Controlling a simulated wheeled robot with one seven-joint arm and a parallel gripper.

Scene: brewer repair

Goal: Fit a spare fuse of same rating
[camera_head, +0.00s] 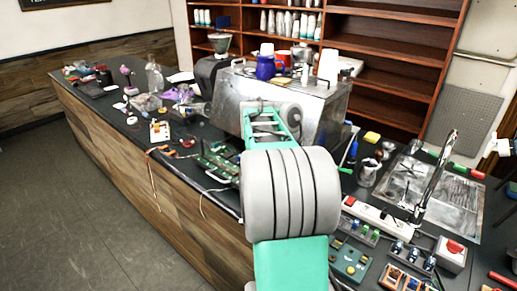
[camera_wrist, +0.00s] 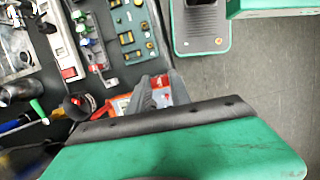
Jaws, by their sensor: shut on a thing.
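My gripper (camera_wrist: 155,92) shows in the wrist view as two grey fingers close together. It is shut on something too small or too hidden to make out. An orange-red tray or board (camera_wrist: 122,104) lies behind and below the fingertips, partly covered by them. In the head view my own arm hides the gripper. Orange units with small blue-topped parts (camera_head: 400,278) lie at the front right of the counter. A green circuit board (camera_head: 350,260) is beside them and also shows in the wrist view (camera_wrist: 130,28). I cannot pick out a fuse for sure.
A white power strip (camera_head: 380,216) and a black strip of small parts (camera_head: 358,232) lie near the boards. A sink with a tap (camera_head: 432,190) is at the right. A steel brewer (camera_head: 320,115) stands behind my arm. Another green circuit board (camera_head: 218,163) lies left of it.

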